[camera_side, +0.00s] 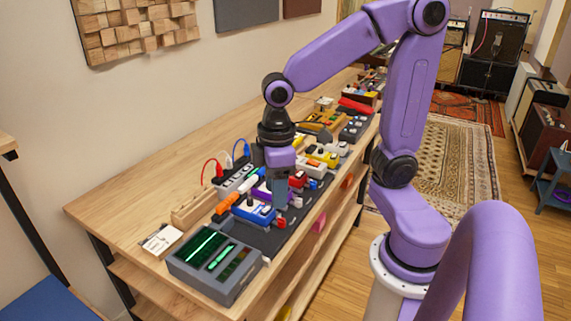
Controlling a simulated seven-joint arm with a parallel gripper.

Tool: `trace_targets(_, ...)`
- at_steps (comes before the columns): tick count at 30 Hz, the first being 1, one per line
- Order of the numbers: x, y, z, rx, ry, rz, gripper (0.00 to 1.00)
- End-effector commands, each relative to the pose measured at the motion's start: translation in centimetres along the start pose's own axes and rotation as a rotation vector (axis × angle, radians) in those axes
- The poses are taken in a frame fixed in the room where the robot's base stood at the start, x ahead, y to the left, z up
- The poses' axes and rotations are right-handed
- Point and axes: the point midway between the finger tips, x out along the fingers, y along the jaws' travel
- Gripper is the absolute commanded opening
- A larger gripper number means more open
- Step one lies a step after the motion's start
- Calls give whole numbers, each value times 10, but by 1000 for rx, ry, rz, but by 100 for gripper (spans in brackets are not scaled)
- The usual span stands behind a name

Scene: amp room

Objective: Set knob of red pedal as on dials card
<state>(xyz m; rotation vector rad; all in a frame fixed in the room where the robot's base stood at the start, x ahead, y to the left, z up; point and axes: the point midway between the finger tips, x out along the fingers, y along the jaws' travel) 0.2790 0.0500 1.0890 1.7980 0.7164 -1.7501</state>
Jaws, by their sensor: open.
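My gripper (281,200) points down over the row of pedals on the bench, its jaws open and nothing seen between them. A red pedal (298,181) shows just right of the jaws; the gripper partly covers that area, and its knob is too small to read. Another red pedal (312,168) stands a little farther back. I cannot tell whether the jaws touch any pedal. A small white card (160,240) lies at the left front of the bench; its marks are too small to read, so I cannot tell whether it is the dials card.
A blue pedal (254,211) stands in front of the gripper and a yellow pedal (322,156) behind it. A grey box with green displays (214,265) is at the front. The bench's left part (130,205) is clear.

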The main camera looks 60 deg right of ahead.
Motion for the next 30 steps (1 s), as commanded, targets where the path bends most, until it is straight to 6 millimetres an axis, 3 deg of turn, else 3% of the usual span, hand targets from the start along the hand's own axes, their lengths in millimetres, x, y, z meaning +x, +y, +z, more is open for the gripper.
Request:
trace_targets(7, -2, 94, -29, 244, -9, 10, 48)
trace_targets(14, 0, 191, -21, 462, -18, 18, 48)
trace_targets(20, 6, 276, 16, 653, -26, 23, 48)
trace_targets(24, 11, 326, 54, 775, -32, 25, 48)
trace_targets(30, 17, 367, 100, 890, -37, 27, 48)
